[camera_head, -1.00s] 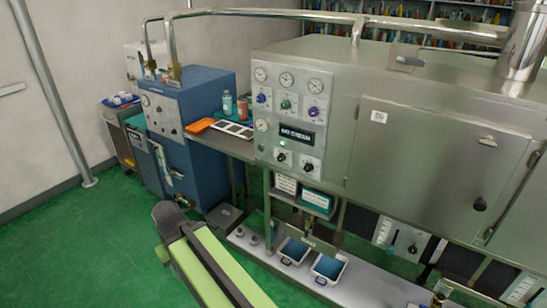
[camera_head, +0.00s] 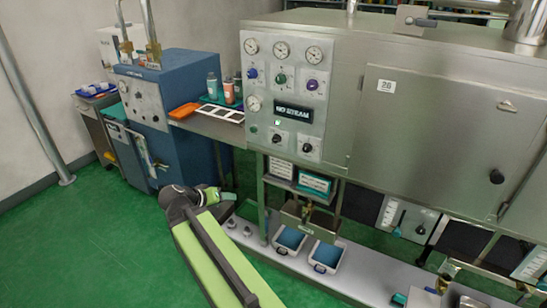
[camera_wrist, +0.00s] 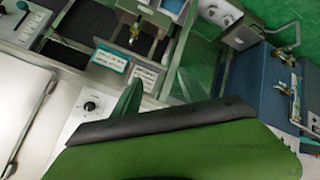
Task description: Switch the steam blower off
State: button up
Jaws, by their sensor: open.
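The steel control panel (camera_head: 270,90) carries gauges, coloured knobs and a dark sign reading "NO STEAM" (camera_head: 292,112). Under the sign are two black rotary knobs on pale plates, a left one (camera_head: 277,137) and a right one (camera_head: 305,146). No readable label shows which one is for the steam blower. The right knob also appears in the wrist view (camera_wrist: 90,105). My gripper (camera_head: 224,195) is open and empty, low and to the left of the panel, apart from the knobs. In the wrist view, green parts of my arm's end cover much of the lower picture and hide the left knob.
A blue boiler cabinet (camera_head: 185,100) stands at the left, joined by a shelf with an orange tray (camera_head: 184,110) and bottles. Two label signs and blue-lined bins (camera_head: 328,254) sit below the panel. A large steel door (camera_head: 430,140) is at the right. Green floor is clear at the left.

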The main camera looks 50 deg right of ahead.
jog(key=d+r+m+h+b, duration=0.1)
jog(key=d+m+h+b, duration=0.15)
jog(key=d, duration=0.45)
jog(key=m+t+h+b, duration=0.1)
jog(key=t+h+b, duration=0.1)
jog(key=h, duration=0.3)
send_near(275, 140)
jog(key=x, duration=0.8)
jog(key=shift+w+d+f, duration=0.1)
jog(key=shift+w+f, duration=0.05)
jog(key=shift+f, duration=0.05)
grip_shut()
